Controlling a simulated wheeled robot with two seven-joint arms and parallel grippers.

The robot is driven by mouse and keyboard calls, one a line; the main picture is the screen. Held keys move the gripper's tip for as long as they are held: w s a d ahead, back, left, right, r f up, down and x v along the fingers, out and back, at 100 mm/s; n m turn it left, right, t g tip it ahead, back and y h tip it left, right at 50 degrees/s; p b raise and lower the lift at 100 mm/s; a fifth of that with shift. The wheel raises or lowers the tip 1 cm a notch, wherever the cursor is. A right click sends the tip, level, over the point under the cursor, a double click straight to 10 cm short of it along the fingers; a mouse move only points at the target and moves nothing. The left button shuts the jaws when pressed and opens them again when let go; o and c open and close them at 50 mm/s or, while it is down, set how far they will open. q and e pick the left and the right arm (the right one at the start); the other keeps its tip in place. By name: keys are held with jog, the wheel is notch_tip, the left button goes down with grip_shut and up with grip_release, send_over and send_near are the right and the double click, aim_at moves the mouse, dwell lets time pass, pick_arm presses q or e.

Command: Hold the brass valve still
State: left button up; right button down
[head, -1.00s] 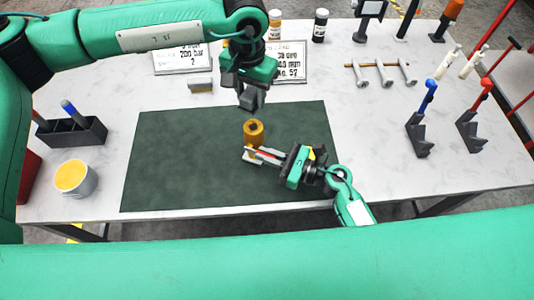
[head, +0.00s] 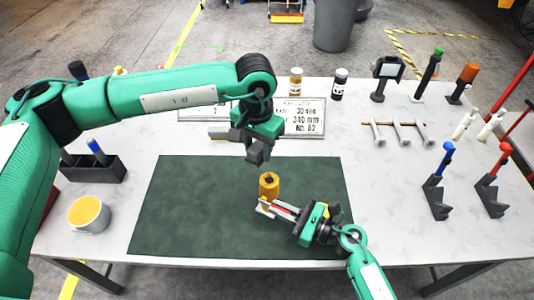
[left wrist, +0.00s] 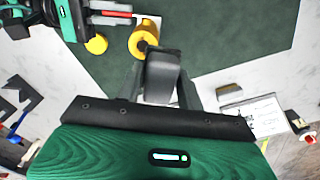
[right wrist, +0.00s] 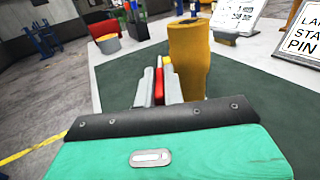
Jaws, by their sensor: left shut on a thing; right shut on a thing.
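The brass valve (head: 269,187), a yellow-brown cylinder with a dark hole in its top, stands upright on the dark green mat (head: 190,215). It also shows in the left wrist view (left wrist: 143,37) and the right wrist view (right wrist: 188,60). My right gripper (head: 275,209) is shut on a thin red piece (right wrist: 159,85); its fingers pass close beside the valve, on its near side, not around it. I cannot tell whether they touch it. My left gripper (head: 257,155) is shut on a dark grey block (left wrist: 163,75), behind and above the valve. Contact between block and valve is unclear.
Signs (head: 298,115) and two jars stand behind the mat. A cup with yellow contents (head: 88,214) and a dark pen holder (head: 93,169) are at left. Stands with blue and red handles (head: 437,190) are at right. The mat's left half is clear.

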pick_arm(q)
jog(key=shift+f, duration=3.45)
jog(key=shift+s+d+f, duration=0.25)
jog(key=shift+d+f, duration=0.3)
jog(key=shift+f, duration=0.15)
jog(key=shift+c, duration=0.3)
jog(key=shift+s+d, duration=1.15)
jog(key=shift+d, duration=1)
notch_tip(320, 180, up, 8)
jog(key=r, duration=0.1)
send_over(263, 178)
jog(key=a, duration=0.1)
jog(key=shift+w+f, duration=0.25)
jog(key=shift+w, duration=0.05)
pick_arm(e)
jog(key=c, duration=1.4)
grip_release()
jog(key=shift+c, duration=0.2)
